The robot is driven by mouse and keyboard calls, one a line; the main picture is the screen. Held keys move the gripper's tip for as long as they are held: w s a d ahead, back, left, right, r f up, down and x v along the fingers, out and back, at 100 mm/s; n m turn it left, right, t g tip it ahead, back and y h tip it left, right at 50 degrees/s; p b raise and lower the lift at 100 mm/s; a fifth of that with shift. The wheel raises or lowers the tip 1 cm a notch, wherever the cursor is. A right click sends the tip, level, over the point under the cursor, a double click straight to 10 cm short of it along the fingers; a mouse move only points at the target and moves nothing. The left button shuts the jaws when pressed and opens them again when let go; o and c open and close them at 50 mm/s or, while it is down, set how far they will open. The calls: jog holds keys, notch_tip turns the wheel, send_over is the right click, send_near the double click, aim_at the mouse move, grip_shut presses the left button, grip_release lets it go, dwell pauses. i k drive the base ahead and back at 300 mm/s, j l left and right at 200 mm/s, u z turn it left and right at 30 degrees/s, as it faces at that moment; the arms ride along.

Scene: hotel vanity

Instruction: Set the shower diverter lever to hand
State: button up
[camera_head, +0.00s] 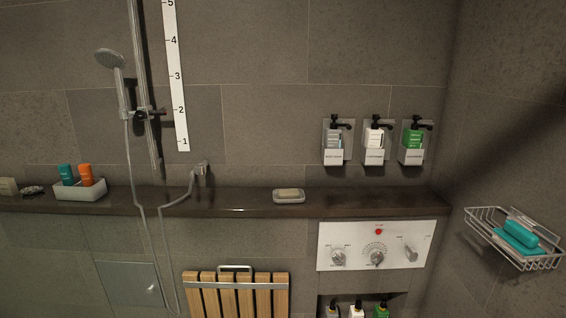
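A white control panel (325,262) is fixed to the wall below the ledge at the right. It carries a left knob (338,257), a middle round dial (376,256) with marks around it, and a silver lever (411,253) at the right. The lever leans, its lower end toward the right. Small labels stand around these controls, too small to read, so I cannot tell for sure which is the diverter or what it is set to. A red dot (378,231) sits above the dial. The hand shower (110,59) hangs on its rail at the left. My gripper is not in view.
A dark ledge (240,211) runs above the panel, with a soap dish (289,197) on it. Three dispensers (374,145) hang above. A wire basket (482,228) juts from the right wall. A slatted wooden seat (236,296) is left of the panel; bottles stand in a niche (398,303) below.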

aim_at(412, 252)
jog(key=u, duration=2.15)
jog(key=z, duration=2.6)
jog(key=i+j, duration=0.3)
jog(key=i, duration=0.15)
jog(key=i+j+z, duration=0.15)
jog(key=i+j, duration=0.15)
jog(key=i, duration=0.1)
